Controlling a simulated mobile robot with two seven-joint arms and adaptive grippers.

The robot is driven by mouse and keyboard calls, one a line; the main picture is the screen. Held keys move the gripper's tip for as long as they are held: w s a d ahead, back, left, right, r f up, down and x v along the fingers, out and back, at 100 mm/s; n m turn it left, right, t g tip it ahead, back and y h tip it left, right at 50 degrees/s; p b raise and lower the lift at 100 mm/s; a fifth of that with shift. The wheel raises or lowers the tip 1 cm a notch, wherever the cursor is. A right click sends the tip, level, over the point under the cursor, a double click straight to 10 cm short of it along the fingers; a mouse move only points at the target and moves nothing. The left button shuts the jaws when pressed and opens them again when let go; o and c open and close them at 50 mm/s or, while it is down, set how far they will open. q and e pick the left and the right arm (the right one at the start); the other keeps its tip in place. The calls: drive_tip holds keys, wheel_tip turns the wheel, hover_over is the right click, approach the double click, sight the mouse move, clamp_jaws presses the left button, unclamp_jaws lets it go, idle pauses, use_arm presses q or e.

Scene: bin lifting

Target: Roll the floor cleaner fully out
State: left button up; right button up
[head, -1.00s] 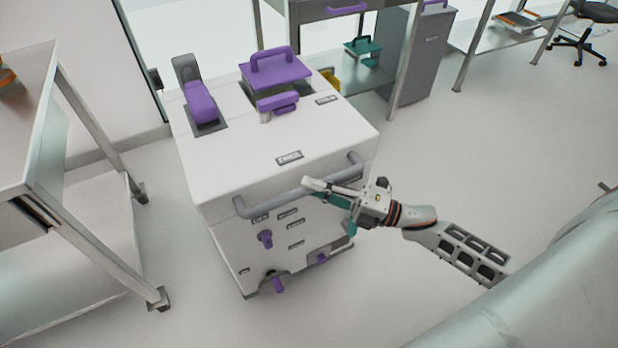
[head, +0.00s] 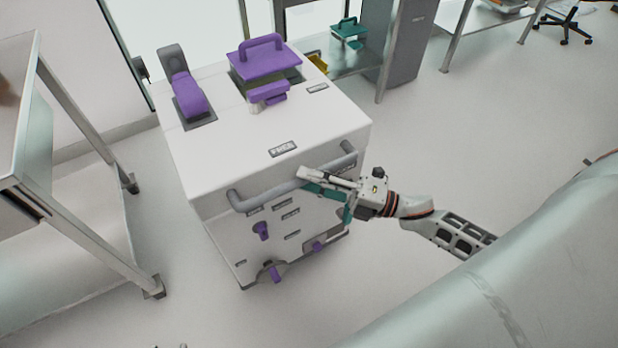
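The floor cleaner (head: 235,145) is a white box on wheels with purple parts on top and a grey handle bar (head: 262,194) across its front. It stands upright on open floor in front of a bench. My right gripper (head: 306,181) is at the right half of the handle bar, with a pale finger above the bar and a teal finger below it. It looks shut on the bar, though the fingers hide the contact. My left gripper is not recognisable in view.
A metal table (head: 98,245) on legs stands close on the left. The bench with a grey cabinet (head: 408,45) and a teal-handled box (head: 347,32) is behind. An office chair (head: 568,25) is far right.

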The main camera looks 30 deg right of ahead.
drive_tip(key=shift+w, duration=0.1)
drive_tip(key=v, duration=1.2)
drive_tip(key=shift+r, duration=0.15)
